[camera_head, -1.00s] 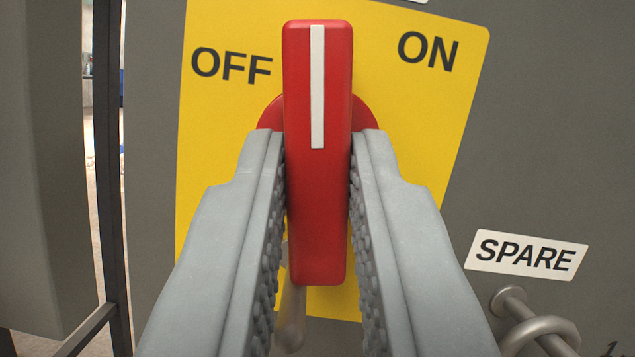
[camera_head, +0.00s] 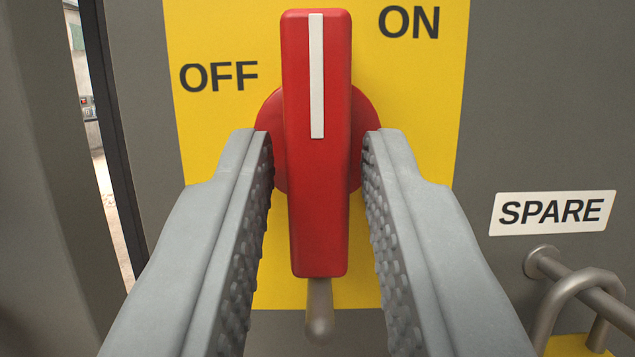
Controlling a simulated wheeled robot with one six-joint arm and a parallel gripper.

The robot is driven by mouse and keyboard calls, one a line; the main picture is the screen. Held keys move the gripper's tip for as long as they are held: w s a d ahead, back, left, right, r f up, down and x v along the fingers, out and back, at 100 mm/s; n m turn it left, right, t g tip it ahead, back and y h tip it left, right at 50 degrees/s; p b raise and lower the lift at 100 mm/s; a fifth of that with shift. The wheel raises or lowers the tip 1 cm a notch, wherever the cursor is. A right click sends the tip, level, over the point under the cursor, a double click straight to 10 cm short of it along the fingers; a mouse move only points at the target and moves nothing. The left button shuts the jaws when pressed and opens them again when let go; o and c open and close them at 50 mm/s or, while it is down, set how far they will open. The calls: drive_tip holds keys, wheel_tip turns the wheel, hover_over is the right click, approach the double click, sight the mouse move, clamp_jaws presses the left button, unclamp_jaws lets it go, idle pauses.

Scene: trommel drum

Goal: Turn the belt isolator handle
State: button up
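The red isolator handle (camera_head: 318,200) is a long bar with a white stripe, standing nearly upright in the view on a round red hub (camera_head: 268,115). Its stripe points between the OFF and ON marks on the yellow plate (camera_head: 225,135), somewhat closer to ON. My gripper (camera_head: 317,150) is open around the handle, one ridged finger on each side. A narrow gap shows on both sides, and the fingers appear not to touch the bar. The plate behind the bar is partly hidden.
A metal peg (camera_head: 319,312) shows just below the handle's lower end. At right are a SPARE label (camera_head: 552,212) and a metal shackle on a rod (camera_head: 580,290). A grey upright panel (camera_head: 45,170) stands at left. Grey panel surface surrounds the plate.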

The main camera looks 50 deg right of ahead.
drive_tip(key=shift+a, duration=0.1)
drive_tip(key=v, duration=1.7)
drive_tip(key=shift+a+f, duration=0.1)
drive_tip(key=shift+f, duration=0.05)
drive_tip(key=s+a+r+n+t+y, duration=0.35)
drive_tip(key=s+r+y, duration=0.25)
drive_tip(key=r, duration=0.5)
drive_tip(key=s+a+r+n+t+y, duration=0.2)
drive_tip(key=s+a+r+t+y, duration=0.3)
drive_tip(key=r, duration=0.6)
drive_tip(key=s+a+r+n+g+y, duration=0.1)
drive_tip(key=s+r+n+g+y, duration=0.1)
drive_tip(key=s, duration=1.2)
drive_tip(key=s+a+r+n+g+y, duration=0.2)
drive_tip(key=s+n+g+y, duration=0.1)
drive_tip(key=s, duration=1.1)
drive_tip(key=shift+a+y, duration=0.2)
drive_tip(key=shift+y, duration=0.6)
